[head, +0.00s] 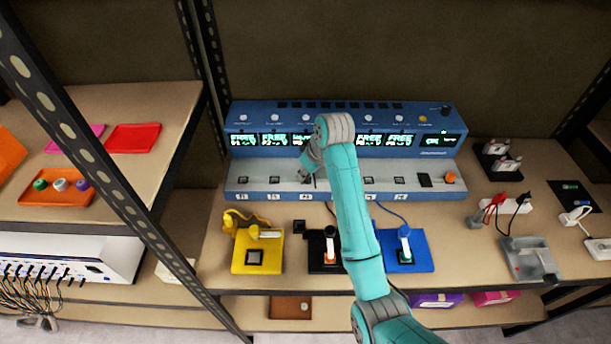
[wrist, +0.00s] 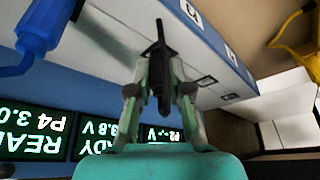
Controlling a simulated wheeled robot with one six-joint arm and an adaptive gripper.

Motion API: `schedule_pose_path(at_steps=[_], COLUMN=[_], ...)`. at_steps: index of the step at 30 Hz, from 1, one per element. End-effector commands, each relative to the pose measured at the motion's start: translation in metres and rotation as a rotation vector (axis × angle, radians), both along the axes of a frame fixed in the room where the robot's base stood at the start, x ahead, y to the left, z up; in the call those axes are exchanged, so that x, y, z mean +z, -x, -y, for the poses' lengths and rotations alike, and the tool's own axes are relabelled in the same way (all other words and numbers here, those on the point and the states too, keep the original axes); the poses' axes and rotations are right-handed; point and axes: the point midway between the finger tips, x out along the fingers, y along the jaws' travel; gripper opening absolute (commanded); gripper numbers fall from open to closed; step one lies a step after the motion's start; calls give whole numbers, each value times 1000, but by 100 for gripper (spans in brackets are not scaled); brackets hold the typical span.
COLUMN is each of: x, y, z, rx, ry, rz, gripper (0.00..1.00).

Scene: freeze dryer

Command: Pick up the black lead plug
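The black lead plug (wrist: 160,75) is a slim dark piece with a narrow tip, between my two fingers in the wrist view. My gripper (wrist: 162,88) appears closed on its sides, with a pad against each side. In the head view my gripper (head: 308,176) is low over the socket ledge of the blue station (head: 240,183), near the middle labels. The plug is too small there to make out clearly. I cannot tell whether its tip is in a socket. A black lead (head: 330,207) runs from near there towards the black pad (head: 316,262), partly hidden by my arm.
A yellow pad (head: 240,264) and a blue pad (head: 422,262) with their own leads stand either side of the black pad. The station's lit displays (head: 272,140) rise behind the ledge. Red and black cables (head: 492,205) lie at right. A metal rack post (head: 120,200) stands at left.

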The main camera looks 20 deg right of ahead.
Motion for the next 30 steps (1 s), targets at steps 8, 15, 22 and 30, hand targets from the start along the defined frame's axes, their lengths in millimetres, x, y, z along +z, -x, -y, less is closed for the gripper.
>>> schedule_pose_path(at_steps=[8, 15, 22, 30], x=[2, 35, 76, 99], y=[0, -1, -1, -1], z=[0, 0, 0, 0], rx=[0, 0, 0, -1], ry=[0, 0, 1, -1], rz=[1, 5, 4, 6], gripper=[0, 0, 0, 0])
